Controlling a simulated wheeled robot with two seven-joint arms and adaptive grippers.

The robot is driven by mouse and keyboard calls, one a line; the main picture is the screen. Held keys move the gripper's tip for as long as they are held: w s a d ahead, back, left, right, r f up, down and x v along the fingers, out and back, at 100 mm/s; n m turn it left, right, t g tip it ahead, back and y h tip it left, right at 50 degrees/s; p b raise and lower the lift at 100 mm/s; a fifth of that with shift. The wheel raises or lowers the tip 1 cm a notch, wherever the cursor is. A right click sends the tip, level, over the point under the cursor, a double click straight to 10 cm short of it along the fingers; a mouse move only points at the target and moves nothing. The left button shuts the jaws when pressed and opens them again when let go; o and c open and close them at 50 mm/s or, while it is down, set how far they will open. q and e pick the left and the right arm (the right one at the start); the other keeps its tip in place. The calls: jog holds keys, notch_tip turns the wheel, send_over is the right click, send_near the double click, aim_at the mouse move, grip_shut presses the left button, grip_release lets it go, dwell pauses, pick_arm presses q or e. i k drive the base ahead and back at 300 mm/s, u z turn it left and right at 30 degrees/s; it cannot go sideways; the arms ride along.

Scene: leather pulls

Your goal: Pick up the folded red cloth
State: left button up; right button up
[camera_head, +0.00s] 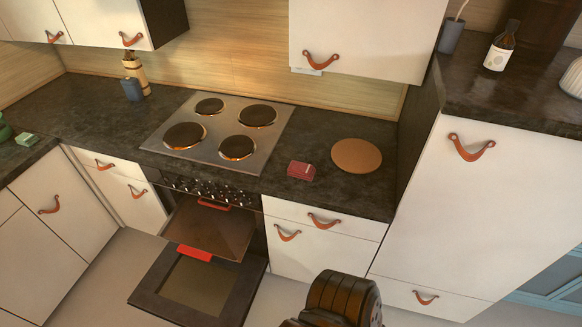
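The folded red cloth (301,171) is a small dark red bundle on the dark countertop (335,198). It lies between the cooktop on its left and a round tan board on its right, near the counter's front edge. A dark, rounded part of my own body shows at the bottom centre, below and apart from the cloth. No gripper fingers can be made out, and nothing touches the cloth.
The cooktop (222,128) has several dark burners. The round board (356,155) lies flat. The oven door (196,284) hangs open low, with a rack (210,228) pulled out above it. A tall cabinet (465,215) bounds the right side. Wall cabinets (365,35) overhang the counter.

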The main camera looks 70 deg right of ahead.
aim_at(296, 169)
jog(key=z, duration=0.65)
jog(key=i, duration=0.85)
jog(key=z, duration=0.85)
